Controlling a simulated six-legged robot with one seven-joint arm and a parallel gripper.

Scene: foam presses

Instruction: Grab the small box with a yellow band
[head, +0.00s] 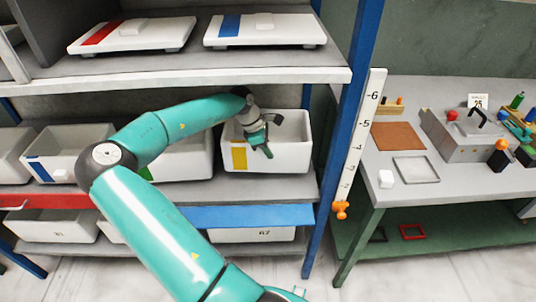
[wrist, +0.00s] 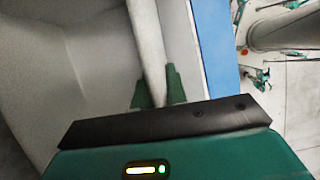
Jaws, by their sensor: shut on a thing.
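The small white box with a yellow band (head: 293,157) stands on the middle shelf at the right end of its row. The yellow band is on the left of its front face. My gripper (head: 266,152) reaches down over the box's front rim. In the wrist view my gripper's two green fingertips (wrist: 158,92) are shut on the thin white wall of the box (wrist: 148,35), one on each side. The box's interior, left of the wall in the wrist view, looks empty.
Other white bins stand to the left, one with a blue band (head: 36,170). The upper shelf (head: 180,78) is above the box, and a blue post (head: 350,85) stands to its right. A grey workbench (head: 440,185) with tools is farther right.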

